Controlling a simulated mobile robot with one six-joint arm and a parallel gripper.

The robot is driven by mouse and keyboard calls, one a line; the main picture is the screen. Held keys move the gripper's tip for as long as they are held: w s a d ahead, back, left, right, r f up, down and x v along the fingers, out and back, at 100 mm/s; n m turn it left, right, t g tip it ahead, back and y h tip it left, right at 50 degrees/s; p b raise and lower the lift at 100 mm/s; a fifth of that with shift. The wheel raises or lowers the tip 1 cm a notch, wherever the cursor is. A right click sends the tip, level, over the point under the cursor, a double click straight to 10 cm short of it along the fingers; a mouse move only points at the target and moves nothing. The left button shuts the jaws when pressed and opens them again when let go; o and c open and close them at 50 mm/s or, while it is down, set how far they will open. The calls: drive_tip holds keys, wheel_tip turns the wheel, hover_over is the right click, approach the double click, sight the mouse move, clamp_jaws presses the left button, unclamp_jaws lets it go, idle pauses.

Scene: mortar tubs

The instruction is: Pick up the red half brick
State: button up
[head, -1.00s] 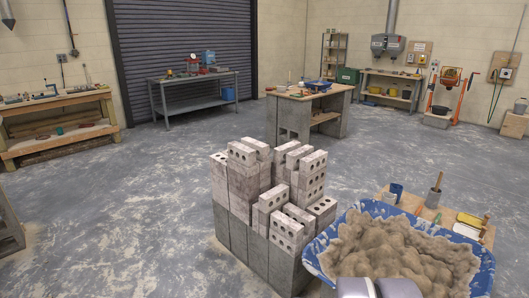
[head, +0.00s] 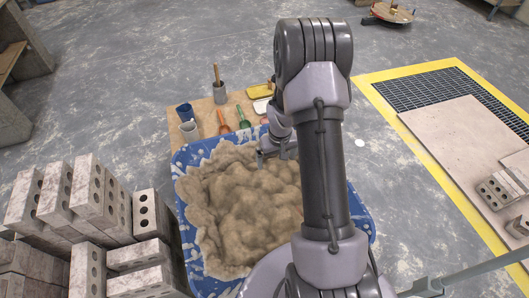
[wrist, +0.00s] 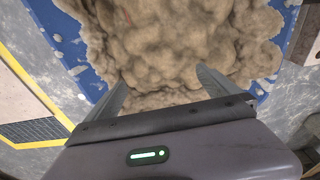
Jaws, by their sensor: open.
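In the head view my gripper (head: 262,157) shows small and partly hidden behind my arm, above the far part of the mortar heap (head: 240,210). The heap fills a blue tub (head: 184,158). My arm hides part of the tub's right side.
Stacked pale holed bricks (head: 90,188) stand left of the tub. Behind it a wooden board (head: 207,112) holds cups and trowels. At right, a board (head: 465,150) with grey holed bricks (head: 497,190) lies beside a floor grate (head: 440,88). Floor at upper left is clear.

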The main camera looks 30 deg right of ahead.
wheel_tip(320, 180, down, 8)
drive_tip(key=s+d, duration=0.2)
drive_tip(key=s, duration=0.1)
drive_tip(key=g+p, duration=0.1)
hover_over(288, 211)
wheel_tip(288, 211, down, 6)
drive_tip(key=f, duration=0.1)
drive_tip(key=shift+n, duration=0.4)
drive_tip(key=f+b, duration=0.1)
drive_tip(key=f, duration=0.3)
drive_tip(key=f+b, duration=0.2)
drive_tip(key=f, duration=0.2)
drive_tip(key=f+b, duration=0.2)
drive_tip(key=f, duration=0.2)
drive_tip(key=shift+w+d+f, duration=0.2)
drive_tip(key=shift+d, duration=0.15)
drive_tip(key=f+b, duration=0.1)
drive_tip(key=f, duration=0.1)
drive_tip(key=f+b, duration=0.2)
drive_tip(key=f, duration=0.1)
drive_tip(key=shift+s+a+f+b, duration=0.25)
drive_tip(key=shift+a+f+b, duration=0.05)
drive_tip(key=shift+f, duration=0.05)
drive_tip(key=shift+r, duration=0.15)
drive_tip(key=shift+r, duration=0.1)
drive_tip(key=c, duration=2)
